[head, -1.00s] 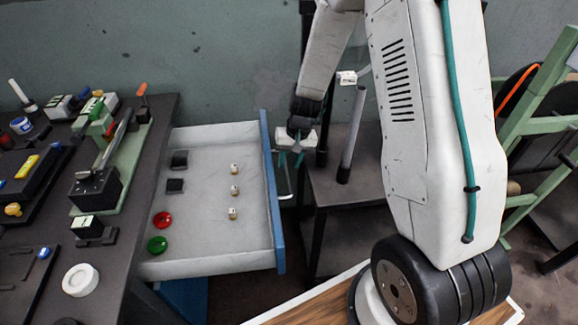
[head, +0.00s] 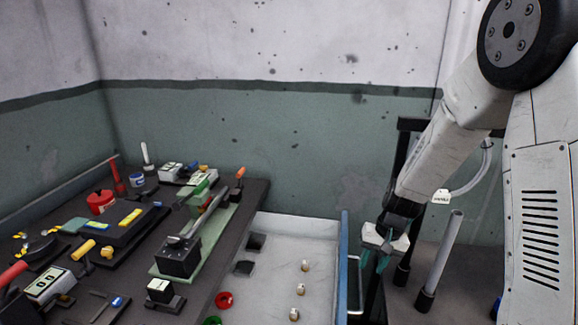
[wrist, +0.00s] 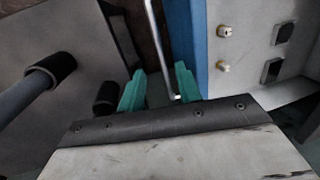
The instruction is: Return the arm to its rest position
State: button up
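My arm reaches down on the right of the head view, with my gripper (head: 375,260) hanging just right of the open drawer's blue front (head: 344,265). In the wrist view, the two teal fingers of my gripper (wrist: 159,88) stand apart with nothing gripped. The thin metal drawer handle (wrist: 156,40) shows between the fingers in the wrist view; I cannot tell how far it lies beyond them. In the head view the handle (head: 355,283) is just left of my gripper.
The drawer (head: 280,228) holds several small cream pieces, a red ring (head: 223,300), a green ring and black square parts. A dark workbench (head: 120,285) with tools is at left. An upright grey rod (head: 440,258) with a black base stands right of my gripper.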

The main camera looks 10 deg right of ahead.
jog(key=s+a+r+n+t+h, duration=0.1)
jog(key=s+a+r+n+h, duration=0.1)
jog(key=s+r, duration=2.3)
jog(key=s+a+n, duration=0.1)
jog(key=s, duration=0.1)
jog(key=shift+s+n, duration=0.3)
